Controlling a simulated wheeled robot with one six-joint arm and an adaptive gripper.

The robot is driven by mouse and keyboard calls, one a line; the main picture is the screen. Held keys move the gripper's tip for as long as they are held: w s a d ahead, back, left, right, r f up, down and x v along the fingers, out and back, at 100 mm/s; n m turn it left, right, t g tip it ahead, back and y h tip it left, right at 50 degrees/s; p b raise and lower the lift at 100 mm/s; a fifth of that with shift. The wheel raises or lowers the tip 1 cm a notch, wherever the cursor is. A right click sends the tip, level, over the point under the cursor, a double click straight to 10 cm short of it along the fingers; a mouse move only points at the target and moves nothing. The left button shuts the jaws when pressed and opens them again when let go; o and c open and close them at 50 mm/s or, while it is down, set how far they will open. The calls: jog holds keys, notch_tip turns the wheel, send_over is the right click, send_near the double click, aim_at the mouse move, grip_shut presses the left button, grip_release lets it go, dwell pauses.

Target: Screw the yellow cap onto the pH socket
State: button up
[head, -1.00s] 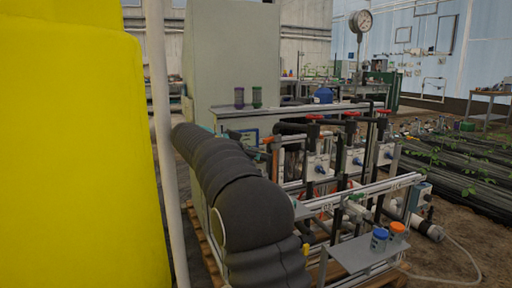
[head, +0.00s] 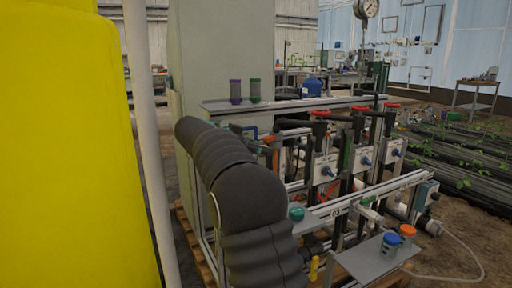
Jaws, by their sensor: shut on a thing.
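My arm, in thick dark grey sleeves, bends down in front of the skid. The skid's front rail (head: 372,197) carries labels and fittings to the right of my arm. I cannot tell which fitting is the pH socket.
A large yellow tank and a pale pipe (head: 150,160) stand close on the left. A grey shelf (head: 362,264) holds a blue-capped (head: 390,240) and an orange-capped container (head: 407,231). A teal cap (head: 296,213) sits near my arm. Red-handled valves (head: 321,112) stand behind.

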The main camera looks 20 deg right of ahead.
jog(key=shift+w+a+f, duration=0.1)
jog(key=shift+a+f, duration=0.2)
jog(key=shift+a, duration=0.15)
jog(key=shift+a+f+b, duration=0.1)
jog(key=shift+f+b, duration=0.75)
jog(key=shift+f, duration=0.65)
jog(key=shift+f+b, duration=0.65)
jog(key=shift+b, duration=0.1)
jog(key=shift+f+b, duration=0.75)
jog(key=shift+b, duration=0.9)
dwell(0.8)
jog(key=shift+o, duration=1.1)
